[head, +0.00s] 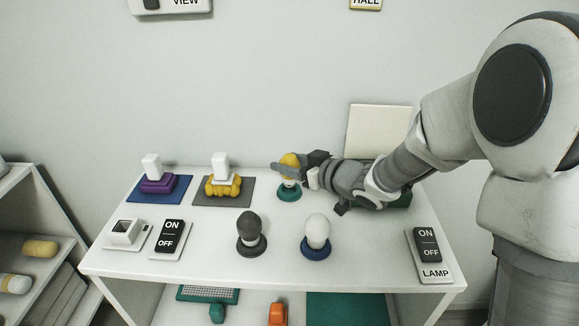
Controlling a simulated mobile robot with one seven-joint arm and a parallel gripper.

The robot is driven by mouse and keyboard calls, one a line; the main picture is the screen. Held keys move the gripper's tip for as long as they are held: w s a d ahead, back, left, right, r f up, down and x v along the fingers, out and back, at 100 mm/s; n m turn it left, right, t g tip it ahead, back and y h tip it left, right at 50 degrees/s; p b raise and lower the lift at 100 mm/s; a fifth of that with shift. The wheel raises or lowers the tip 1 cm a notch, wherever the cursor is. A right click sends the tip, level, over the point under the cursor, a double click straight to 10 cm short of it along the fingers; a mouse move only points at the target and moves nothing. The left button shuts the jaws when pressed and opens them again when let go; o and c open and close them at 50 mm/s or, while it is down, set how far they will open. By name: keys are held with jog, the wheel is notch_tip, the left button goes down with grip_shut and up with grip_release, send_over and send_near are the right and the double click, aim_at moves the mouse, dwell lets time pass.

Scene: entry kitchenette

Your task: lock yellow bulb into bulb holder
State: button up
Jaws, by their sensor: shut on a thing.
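The yellow bulb (290,160) stands upright on a green bulb holder (289,195) at the back middle of the white table. My gripper (288,172) reaches in from the right and is shut on the yellow bulb. The bulb's pale lower part shows just above the holder, but my gripper hides part of it. I cannot tell whether the bulb is seated or turned in the holder.
A white bulb (317,231) on a blue base and a dark grey bulb (250,227) stand in front. Two blocky items (160,180) (222,184) on mats stand left. An ON/OFF lamp switch (428,248) is front right.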

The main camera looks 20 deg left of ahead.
notch_tip(320, 180, up, 3)
jog(key=shift+f+p, duration=0.2)
jog(key=shift+p, duration=0.2)
jog(key=s+d+r+p, duration=0.2)
jog(key=d+r+p, duration=0.2)
jog(key=d, duration=0.7)
jog(key=shift+s+d+r, duration=0.2)
jog(key=shift+r, duration=0.85)
